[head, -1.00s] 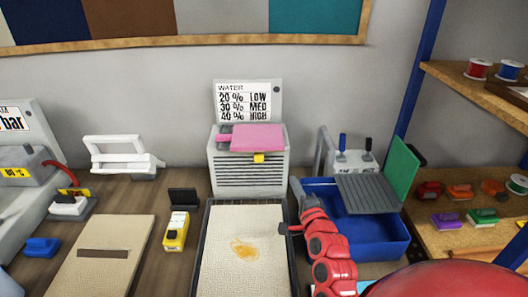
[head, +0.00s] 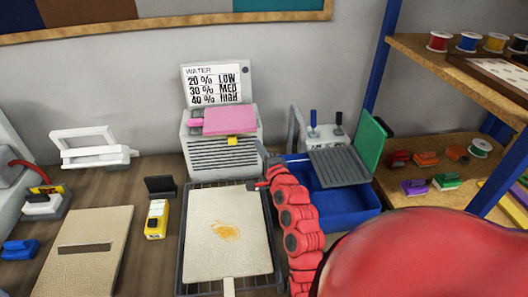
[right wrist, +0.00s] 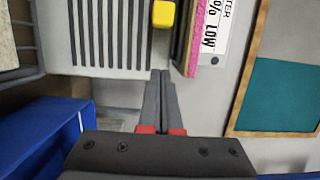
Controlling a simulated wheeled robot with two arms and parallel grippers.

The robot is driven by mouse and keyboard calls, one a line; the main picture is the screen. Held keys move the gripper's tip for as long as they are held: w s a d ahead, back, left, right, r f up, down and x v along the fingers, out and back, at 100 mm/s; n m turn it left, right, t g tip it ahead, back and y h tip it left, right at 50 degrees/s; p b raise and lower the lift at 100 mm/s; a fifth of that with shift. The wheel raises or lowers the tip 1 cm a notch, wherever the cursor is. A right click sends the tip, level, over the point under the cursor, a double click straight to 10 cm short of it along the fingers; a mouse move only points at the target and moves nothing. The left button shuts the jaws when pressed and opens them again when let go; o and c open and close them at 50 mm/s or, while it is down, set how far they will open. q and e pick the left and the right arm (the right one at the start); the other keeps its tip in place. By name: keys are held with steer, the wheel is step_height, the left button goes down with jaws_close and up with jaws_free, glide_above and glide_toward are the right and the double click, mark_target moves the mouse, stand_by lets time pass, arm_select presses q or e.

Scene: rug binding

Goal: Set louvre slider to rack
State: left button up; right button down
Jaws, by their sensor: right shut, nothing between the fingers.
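The yellow slider knob (head: 233,141) sits at the upper front of the pale louvred box (head: 196,155), just under a pink pad (head: 229,121). In the right wrist view the yellow knob (right wrist: 163,14) is ahead of my fingertips, with a gap between. My right gripper (head: 262,148) is at the box's right front, largely hidden by its own arm. In the wrist view its fingers (right wrist: 160,75) are together and empty. The dark wire rack (head: 187,215) stands before the box and bears a cream board (head: 208,250) with an orange stain. My left gripper is not in view.
A blue bin (head: 355,204) with a grey ribbed panel (head: 338,167) and green board (head: 371,143) stands right of my right arm. A yellow device (head: 156,220) stands left of the rack. Shelves (head: 455,75) with spools are at right.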

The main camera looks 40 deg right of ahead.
mark_target(232, 138)
steer(key=w+p, duration=0.1)
steer(key=w+a+p, duration=0.1)
steer(key=w, duration=0.1)
steer(key=w+a+p, duration=0.1)
steer(key=w, duration=0.1)
steer(key=shift+a, duration=0.25)
steer(key=shift+w, duration=0.1)
